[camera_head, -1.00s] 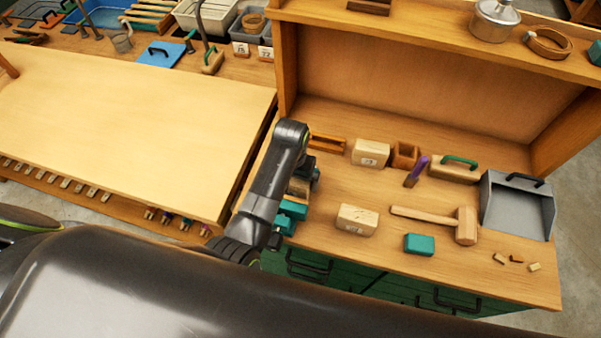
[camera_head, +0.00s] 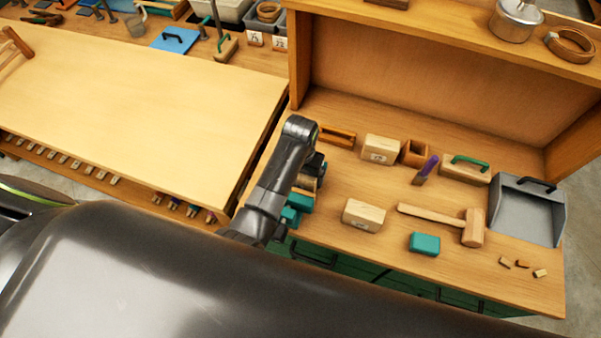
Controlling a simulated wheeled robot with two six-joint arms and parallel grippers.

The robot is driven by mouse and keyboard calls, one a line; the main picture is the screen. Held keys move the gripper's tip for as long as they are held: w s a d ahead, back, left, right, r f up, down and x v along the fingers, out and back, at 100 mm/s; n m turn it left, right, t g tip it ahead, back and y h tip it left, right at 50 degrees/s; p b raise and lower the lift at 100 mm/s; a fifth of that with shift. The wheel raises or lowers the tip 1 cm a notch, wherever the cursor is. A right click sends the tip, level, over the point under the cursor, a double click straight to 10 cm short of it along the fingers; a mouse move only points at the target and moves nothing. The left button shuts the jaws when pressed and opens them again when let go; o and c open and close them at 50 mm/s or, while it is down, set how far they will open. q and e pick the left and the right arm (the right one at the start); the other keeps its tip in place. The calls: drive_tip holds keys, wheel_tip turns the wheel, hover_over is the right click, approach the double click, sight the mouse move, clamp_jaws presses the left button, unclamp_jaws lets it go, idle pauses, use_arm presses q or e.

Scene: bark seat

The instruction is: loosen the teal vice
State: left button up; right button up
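The teal vice (camera_head: 299,203) sits at the left front edge of the right-hand bench. Only a few teal parts show past my dark arm, and its jaws and handle are mostly hidden. This arm rises from behind the large dark link along the bottom and bends over beside the vice. Its gripper (camera_head: 314,172) is at the arm's far end, just above the vice. Its fingers are largely hidden behind the arm, so I cannot see whether they are open or touch the vice. My other gripper is not in view.
The bench holds wooden blocks (camera_head: 364,215), a mallet (camera_head: 472,228), a teal block (camera_head: 424,243), a purple-handled tool (camera_head: 427,168) and a grey dustpan-like tray (camera_head: 526,211). A shelf (camera_head: 450,45) rises behind. A bare wooden tabletop (camera_head: 130,100) lies left.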

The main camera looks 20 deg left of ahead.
sight(299, 178)
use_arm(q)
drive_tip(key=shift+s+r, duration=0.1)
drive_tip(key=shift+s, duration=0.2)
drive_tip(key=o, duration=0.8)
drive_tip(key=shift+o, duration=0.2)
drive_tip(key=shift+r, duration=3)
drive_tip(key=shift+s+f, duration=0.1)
